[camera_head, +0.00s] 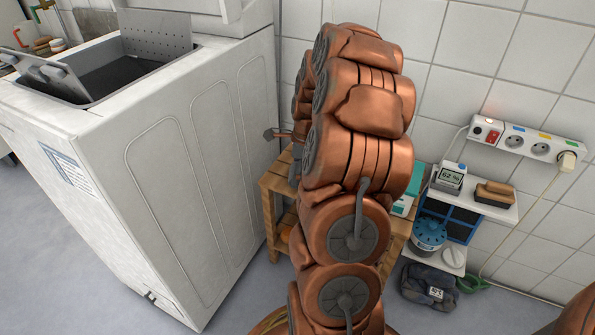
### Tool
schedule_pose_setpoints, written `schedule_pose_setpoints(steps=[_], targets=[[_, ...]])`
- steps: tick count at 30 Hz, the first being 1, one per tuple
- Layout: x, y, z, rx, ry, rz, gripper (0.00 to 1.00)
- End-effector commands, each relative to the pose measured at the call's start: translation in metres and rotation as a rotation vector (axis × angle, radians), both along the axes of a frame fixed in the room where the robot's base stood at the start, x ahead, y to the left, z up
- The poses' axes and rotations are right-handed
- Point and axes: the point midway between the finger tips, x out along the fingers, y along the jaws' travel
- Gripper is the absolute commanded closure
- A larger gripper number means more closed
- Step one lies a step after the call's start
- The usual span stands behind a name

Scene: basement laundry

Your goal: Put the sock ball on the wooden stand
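The wooden stand (274,187) is a light slatted piece between the white machine and the tiled wall. My copper-coloured arm covers much of its middle. A small orange-brown thing shows low inside it, too hidden to name. No sock ball can be made out for certain. My gripper (276,134) is mostly hidden behind my arm; only a small grey tip seems to show at the arm's left, above the stand's left end. I cannot see whether it is open or holds anything.
A white top-loading machine (200,170) with its lid up fills the left. At right, a small shelf unit (500,210) carries a meter, a brush and a blue-lidded jar. A dark cloth bundle (425,284) lies on the floor below. A cable hangs from the power strip (528,143).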

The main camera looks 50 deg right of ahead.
Motion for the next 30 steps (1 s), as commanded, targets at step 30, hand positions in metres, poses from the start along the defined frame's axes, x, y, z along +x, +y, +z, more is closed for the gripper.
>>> schedule_pose_setpoints(steps=[30], targets=[[-0.013, -0.012, 0.122, -0.001, -0.001, 0.000, 0.01]])
